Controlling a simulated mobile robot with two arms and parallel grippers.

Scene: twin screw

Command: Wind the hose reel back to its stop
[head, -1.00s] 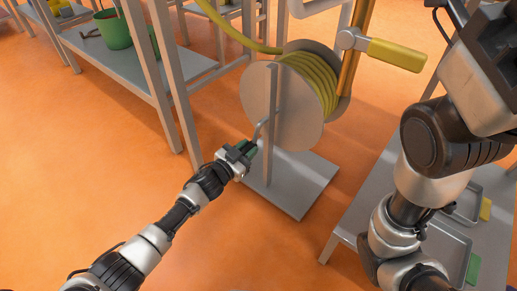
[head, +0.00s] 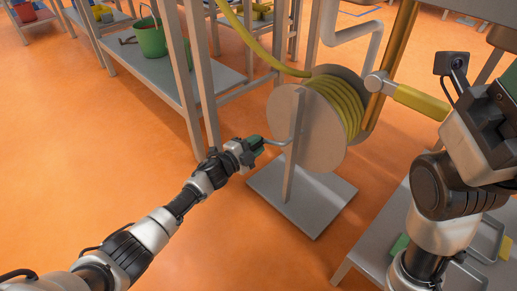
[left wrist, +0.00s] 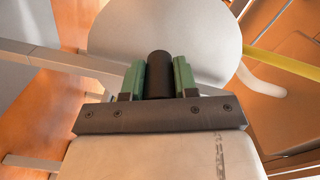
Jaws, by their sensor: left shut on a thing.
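The hose reel (head: 285,118) stands on a grey post and base plate, with a pale round side disc facing me. Yellow hose (head: 338,101) is wound on its drum, and a length runs off to the upper left. The bent grey crank (head: 279,143) sticks out to the left of the post. My left gripper (head: 254,145) is at the crank's outer end. In the left wrist view its green fingers are shut on the black crank handle (left wrist: 159,75), with the disc behind.
A grey shelf rack (head: 180,90) with a green bucket (head: 151,38) stands left of the reel. A yellow-handled lever (head: 420,102) is right of the reel. A grey table (head: 372,245) with trays is at lower right. Orange floor at left is clear.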

